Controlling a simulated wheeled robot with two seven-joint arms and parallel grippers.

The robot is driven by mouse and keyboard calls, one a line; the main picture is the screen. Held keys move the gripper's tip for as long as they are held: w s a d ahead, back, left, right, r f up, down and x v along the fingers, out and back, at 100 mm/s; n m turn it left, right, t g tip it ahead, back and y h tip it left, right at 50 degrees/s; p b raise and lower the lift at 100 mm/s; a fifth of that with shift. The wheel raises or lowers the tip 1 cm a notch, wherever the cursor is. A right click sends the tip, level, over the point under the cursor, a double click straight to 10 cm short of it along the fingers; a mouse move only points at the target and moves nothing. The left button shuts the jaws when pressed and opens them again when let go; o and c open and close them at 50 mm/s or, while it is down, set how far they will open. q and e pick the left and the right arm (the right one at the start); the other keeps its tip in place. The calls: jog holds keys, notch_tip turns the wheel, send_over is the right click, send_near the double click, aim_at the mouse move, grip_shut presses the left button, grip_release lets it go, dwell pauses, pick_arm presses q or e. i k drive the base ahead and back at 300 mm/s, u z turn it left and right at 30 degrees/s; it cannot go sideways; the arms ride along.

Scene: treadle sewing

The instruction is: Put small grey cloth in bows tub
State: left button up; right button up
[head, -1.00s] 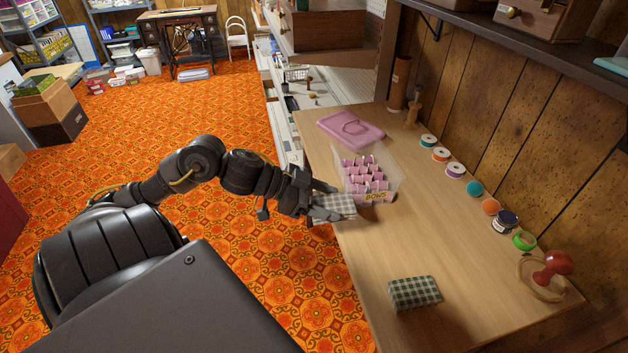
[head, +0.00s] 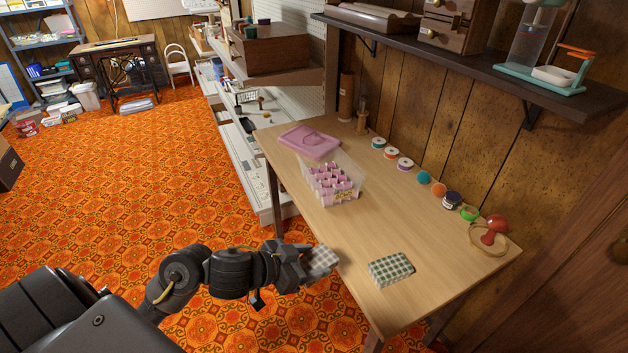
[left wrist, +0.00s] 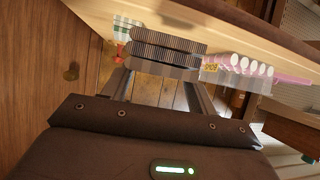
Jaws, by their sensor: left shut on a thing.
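The small grey checked cloth (head: 322,260) is folded flat in my left gripper (head: 312,262), which is shut on it. In the head view they are at the table's left edge, left of the green cloth and below the bows tub. The clear bows tub (head: 345,199), with pink-and-white pieces inside and a yellow label, stands on the table, apart from the gripper. In the left wrist view the gripper's ridged fingers (left wrist: 166,52) are close together, and part of the tub (left wrist: 212,70) shows to their right. My right gripper is not in view.
A green checked folded cloth (head: 391,269) lies on the near part of the wooden table (head: 425,232). A pink lid (head: 309,141) lies behind the tub. Spools and a red-knobbed item (head: 490,232) line the wall side. The middle of the table is clear.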

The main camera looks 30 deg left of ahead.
aim_at(328, 178)
jog(key=u, duration=2.3)
jog(key=i, duration=3.65)
jog(key=z, duration=5.35)
jog(key=i, duration=0.3)
jog(key=u, duration=0.05)
